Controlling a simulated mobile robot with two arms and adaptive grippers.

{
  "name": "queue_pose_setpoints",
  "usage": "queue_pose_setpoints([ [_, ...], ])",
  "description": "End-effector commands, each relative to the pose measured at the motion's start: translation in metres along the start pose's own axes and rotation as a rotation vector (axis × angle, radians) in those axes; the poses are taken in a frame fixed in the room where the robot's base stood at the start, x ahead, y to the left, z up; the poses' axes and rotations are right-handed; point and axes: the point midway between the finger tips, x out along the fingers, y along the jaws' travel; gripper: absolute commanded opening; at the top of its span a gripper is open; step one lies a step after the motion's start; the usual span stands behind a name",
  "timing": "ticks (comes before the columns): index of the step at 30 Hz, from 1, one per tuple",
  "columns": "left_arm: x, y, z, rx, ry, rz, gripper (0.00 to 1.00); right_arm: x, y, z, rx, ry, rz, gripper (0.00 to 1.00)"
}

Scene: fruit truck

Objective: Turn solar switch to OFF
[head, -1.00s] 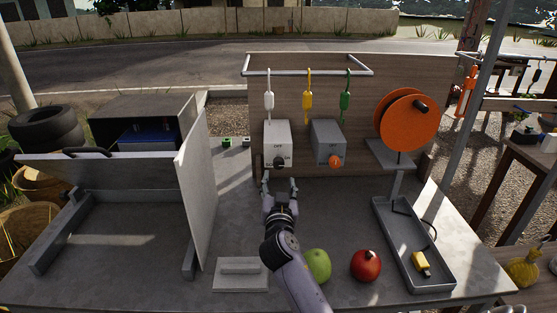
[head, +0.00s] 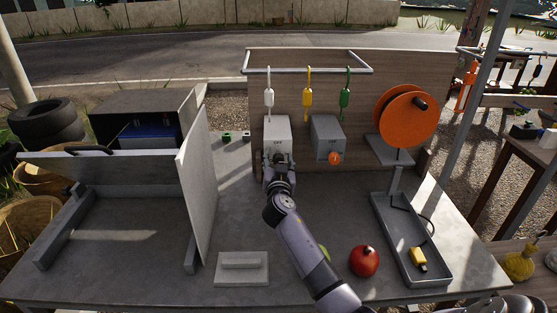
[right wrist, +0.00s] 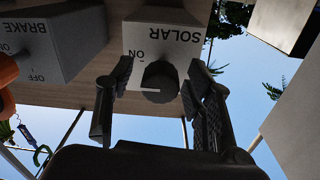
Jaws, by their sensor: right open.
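The solar switch box (head: 277,130) is a white box on the wooden back panel. In the right wrist view the box (right wrist: 165,38) appears upside down, with the words SOLAR and ON readable. Its dark round knob (right wrist: 160,82) sits between my right gripper's fingers, with a visible gap on at least the left side. I cannot tell if the right finger touches it. My right gripper (head: 279,163) is open in front of the box and mostly hides the knob in the head view. The knob's exact pointing direction is unclear. My left gripper is not in view.
The grey brake switch box (head: 326,134) with an orange knob (head: 335,158) is just right. Hooks hang from a rail above. A red fruit (head: 364,261), a grey tray (head: 382,222) and an orange reel (head: 397,117) are further right. A tilted panel (head: 196,190) stands left.

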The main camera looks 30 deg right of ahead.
Motion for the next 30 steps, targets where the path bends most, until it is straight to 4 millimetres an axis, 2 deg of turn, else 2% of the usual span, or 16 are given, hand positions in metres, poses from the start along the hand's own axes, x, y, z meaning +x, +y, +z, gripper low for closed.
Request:
queue_pose_setpoints([
  [2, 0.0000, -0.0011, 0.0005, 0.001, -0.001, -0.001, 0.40, -0.0001, 0.0000, 0.0000, 0.000, 0.000, 0.000, 0.44],
  [21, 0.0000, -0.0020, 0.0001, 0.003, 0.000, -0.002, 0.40, -0.0004, 0.0002, 0.0001, 0.000, -0.001, 0.001, 0.01],
  [30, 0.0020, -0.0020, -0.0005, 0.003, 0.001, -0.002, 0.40, -0.0004, 0.0002, 0.0008, -0.025, 0.000, 0.001, 0.00],
])
